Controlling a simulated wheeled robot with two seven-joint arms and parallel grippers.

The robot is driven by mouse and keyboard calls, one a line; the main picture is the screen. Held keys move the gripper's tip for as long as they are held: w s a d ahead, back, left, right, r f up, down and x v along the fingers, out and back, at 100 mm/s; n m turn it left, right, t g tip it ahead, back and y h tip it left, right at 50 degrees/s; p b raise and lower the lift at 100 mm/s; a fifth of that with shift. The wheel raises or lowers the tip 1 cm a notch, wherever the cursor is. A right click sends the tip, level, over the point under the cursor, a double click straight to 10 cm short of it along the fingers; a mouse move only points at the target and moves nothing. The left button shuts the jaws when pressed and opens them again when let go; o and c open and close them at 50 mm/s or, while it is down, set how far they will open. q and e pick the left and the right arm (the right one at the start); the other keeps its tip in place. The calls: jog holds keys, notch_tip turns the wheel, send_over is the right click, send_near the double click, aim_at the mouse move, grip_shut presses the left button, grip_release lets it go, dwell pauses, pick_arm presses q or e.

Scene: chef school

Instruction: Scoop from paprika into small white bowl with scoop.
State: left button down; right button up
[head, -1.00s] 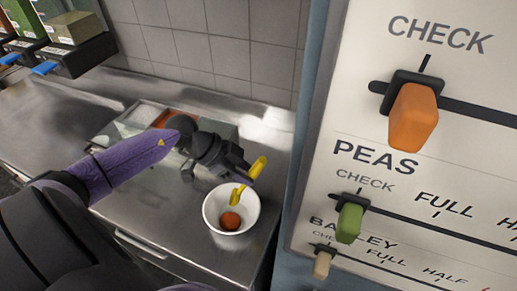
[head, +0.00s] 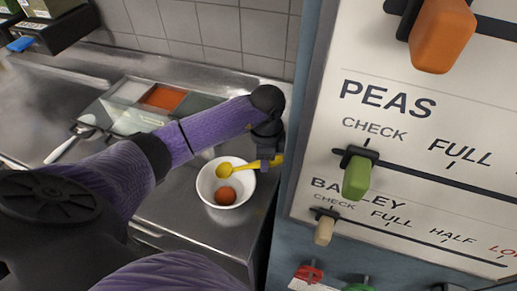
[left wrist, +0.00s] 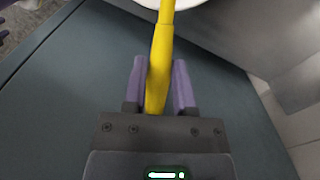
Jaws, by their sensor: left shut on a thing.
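My left gripper (head: 272,158) is shut on the handle of the yellow scoop (head: 231,171). The scoop's handle (left wrist: 159,62) also shows between the fingers in the left wrist view. The scoop's head is over the small white bowl (head: 206,190), with the gripper at the bowl's upper right. A heap of orange-red powder (head: 225,195) lies in the bowl. Orange-red paprika (head: 163,97) fills a compartment of the tray behind my left arm. The bowl's rim shows at the top of the left wrist view (left wrist: 190,3). My right gripper is not in view.
The tray (head: 107,108) has a white-filled compartment beside the paprika. A white spoon-like utensil (head: 68,143) lies on the steel counter at the left. A panel with sliders (head: 400,130) stands close on the right. A tiled wall is behind.

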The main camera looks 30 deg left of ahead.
pick_arm(q)
jog(key=shift+w+d+f+g+y+b, duration=0.1)
jog(key=shift+d+f+g+y+b, duration=0.1)
jog(key=shift+f+y+b, duration=0.15)
jog(key=shift+w+d+f+g+y+b, duration=0.15)
jog(key=shift+f+g+y, duration=0.1)
jog(key=shift+f, duration=0.15)
notch_tip(320, 180, up, 2)
jog(key=shift+r+p, duration=0.1)
jog(key=shift+p, duration=1.1)
notch_tip(320, 180, up, 2)
jog(key=shift+r+p, duration=0.1)
jog(key=shift+p, duration=0.9)
jog(key=shift+s+r+p, duration=0.1)
jog(key=shift+r+p, duration=0.35)
jog(key=shift+p, duration=0.05)
jog(key=shift+a, duration=0.15)
